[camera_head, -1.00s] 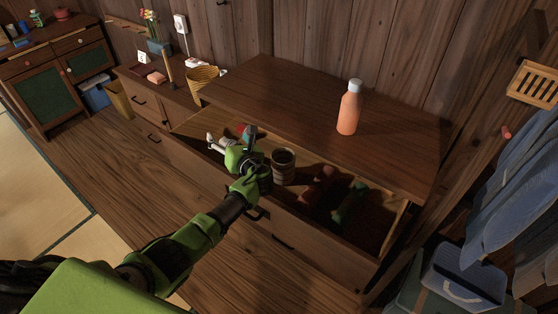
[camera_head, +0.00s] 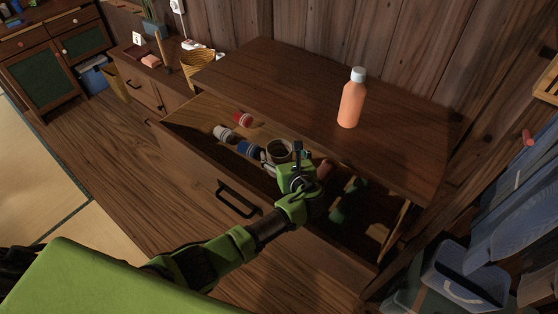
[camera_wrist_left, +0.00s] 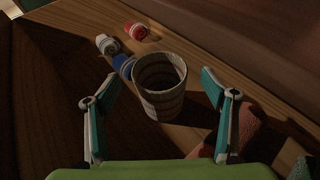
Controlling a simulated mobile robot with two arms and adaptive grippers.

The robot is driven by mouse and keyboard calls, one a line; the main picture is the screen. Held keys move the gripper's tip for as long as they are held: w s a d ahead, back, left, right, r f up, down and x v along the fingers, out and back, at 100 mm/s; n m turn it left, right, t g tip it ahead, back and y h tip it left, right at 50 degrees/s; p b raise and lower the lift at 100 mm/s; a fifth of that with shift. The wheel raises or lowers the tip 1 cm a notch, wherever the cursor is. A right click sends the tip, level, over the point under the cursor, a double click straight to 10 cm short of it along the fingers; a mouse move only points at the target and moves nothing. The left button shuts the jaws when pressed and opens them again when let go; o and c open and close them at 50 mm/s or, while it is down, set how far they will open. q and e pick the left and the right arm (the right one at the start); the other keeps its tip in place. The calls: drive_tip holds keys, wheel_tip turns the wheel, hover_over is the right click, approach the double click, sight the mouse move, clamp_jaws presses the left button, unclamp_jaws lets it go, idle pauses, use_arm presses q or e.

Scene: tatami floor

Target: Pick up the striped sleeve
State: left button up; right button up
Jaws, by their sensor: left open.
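The striped sleeve (camera_head: 278,150) is an open-topped, pale banded tube standing upright in the open drawer. In the left wrist view the sleeve (camera_wrist_left: 163,106) sits between my two spread fingers, farther from the camera. My left gripper (camera_head: 297,174) is open and just in front of the sleeve, hiding part of it in the head view. The left wrist view shows gaps on both sides between the sleeve and the fingers (camera_wrist_left: 158,80); I see no contact. My right gripper is in neither view.
In the drawer, a red roll (camera_head: 242,119), a white roll (camera_head: 223,133) and a blue roll (camera_head: 249,149) lie left of the sleeve; a green item (camera_head: 338,214) lies right. The cabinet top overhangs behind, with an orange bottle (camera_head: 350,104) on it.

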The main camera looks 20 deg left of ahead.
sight(276, 143)
use_arm(q)
drive_tip(key=x, duration=0.3)
drive_tip(key=shift+w+a+f, duration=0.15)
drive_tip(key=shift+w+f, duration=0.05)
drive_tip(key=shift+r, duration=0.1)
drive_tip(key=c, duration=1.4)
drive_tip(key=shift+s, duration=0.1)
